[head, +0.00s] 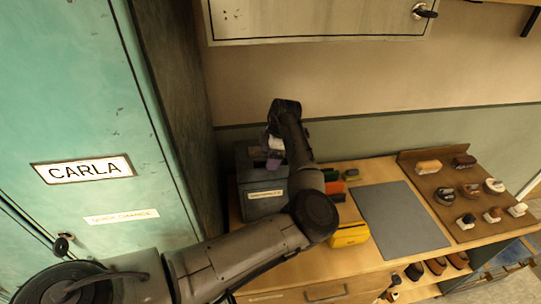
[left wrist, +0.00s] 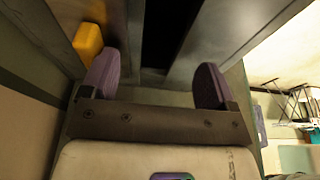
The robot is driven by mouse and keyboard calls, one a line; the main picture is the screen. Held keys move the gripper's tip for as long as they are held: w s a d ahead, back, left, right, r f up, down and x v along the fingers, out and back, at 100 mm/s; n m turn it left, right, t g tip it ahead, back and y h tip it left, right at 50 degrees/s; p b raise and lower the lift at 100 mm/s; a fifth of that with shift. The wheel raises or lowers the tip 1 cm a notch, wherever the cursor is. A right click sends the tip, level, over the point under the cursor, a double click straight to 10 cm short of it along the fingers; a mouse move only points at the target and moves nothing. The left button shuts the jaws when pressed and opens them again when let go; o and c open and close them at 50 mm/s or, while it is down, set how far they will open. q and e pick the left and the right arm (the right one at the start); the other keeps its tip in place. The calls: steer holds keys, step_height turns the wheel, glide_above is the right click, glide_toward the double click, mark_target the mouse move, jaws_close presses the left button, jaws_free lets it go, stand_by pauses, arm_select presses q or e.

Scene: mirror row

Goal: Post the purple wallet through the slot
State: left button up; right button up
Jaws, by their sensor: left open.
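The grey posting box (head: 243,165), with a pale label on its front, stands at the left end of the bench. My left gripper (head: 270,158) is over the top of the box. In the left wrist view, its two purple fingertips (left wrist: 155,82) are apart with nothing between them. Beyond them a dark slot (left wrist: 168,30) shows between grey metal plates. I do not see the purple wallet in either view; it may be hidden. My right gripper is not in view.
A yellow wallet-like item (head: 349,236) and small coloured items (head: 333,187) lie right of the box. A grey mat (head: 401,220) lies clear. A brown board (head: 465,195) holds several brushes. A teal locker (head: 85,120) marked CARLA stands left; a wall cabinet (head: 315,18) hangs above.

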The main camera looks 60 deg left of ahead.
arm_select(q)
steer(key=shift+o, duration=0.8)
steer(key=shift+f, duration=0.1)
steer(key=b+v, duration=0.2)
steer(key=v, duration=1.2)
steer(key=shift+d, duration=0.1)
